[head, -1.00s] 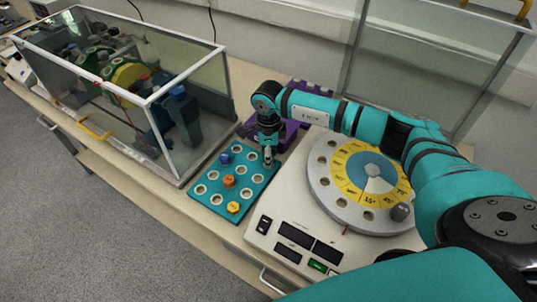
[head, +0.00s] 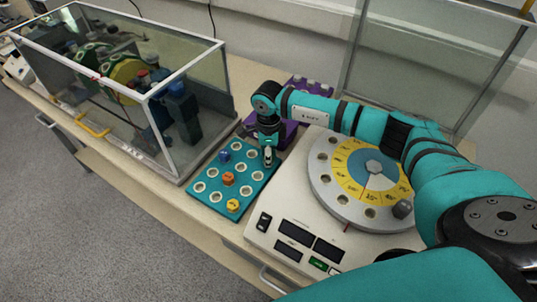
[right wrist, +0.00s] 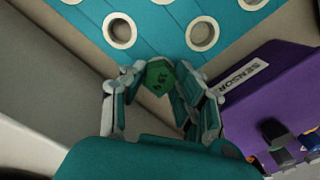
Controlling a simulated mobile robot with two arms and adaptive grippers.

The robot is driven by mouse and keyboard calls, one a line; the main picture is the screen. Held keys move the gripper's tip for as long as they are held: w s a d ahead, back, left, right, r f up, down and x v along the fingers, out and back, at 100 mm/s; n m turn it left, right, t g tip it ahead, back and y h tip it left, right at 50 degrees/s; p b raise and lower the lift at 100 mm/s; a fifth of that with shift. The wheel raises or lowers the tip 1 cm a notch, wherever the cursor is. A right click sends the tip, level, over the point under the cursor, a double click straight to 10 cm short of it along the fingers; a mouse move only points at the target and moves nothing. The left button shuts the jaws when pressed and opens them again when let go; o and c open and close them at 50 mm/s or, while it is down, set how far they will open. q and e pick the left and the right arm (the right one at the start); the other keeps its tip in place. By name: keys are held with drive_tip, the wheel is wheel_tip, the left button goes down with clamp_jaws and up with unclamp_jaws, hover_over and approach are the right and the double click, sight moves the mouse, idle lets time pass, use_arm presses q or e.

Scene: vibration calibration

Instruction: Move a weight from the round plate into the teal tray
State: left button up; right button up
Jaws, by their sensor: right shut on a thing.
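My right gripper (head: 267,156) hangs over the far right part of the teal tray (head: 203,205). It is shut on a green weight (right wrist: 158,75), whose top carries a marking, in the right wrist view. The tray has rows of white-rimmed holes, and an empty hole (right wrist: 202,35) lies just beyond the weight. A blue weight (head: 224,156), an orange weight (head: 228,179) and a yellow weight (head: 232,205) sit in the tray. The round plate (head: 327,193) has a grey rim with holes and one dark grey weight (head: 402,209). My left gripper is not in view.
A purple sensor box (right wrist: 265,85) stands close beside my right gripper. The cream control unit (head: 270,222) with displays lies under the round plate, right of the tray. A glass case (head: 190,120) with machinery stands to the left. A glass panel (head: 425,60) rises behind.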

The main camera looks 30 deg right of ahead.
drive_tip(key=shift+f, duration=0.2)
drive_tip(key=o, duration=0.9)
drive_tip(key=shift+c, duration=0.2)
wheel_tip(320, 180, up, 12)
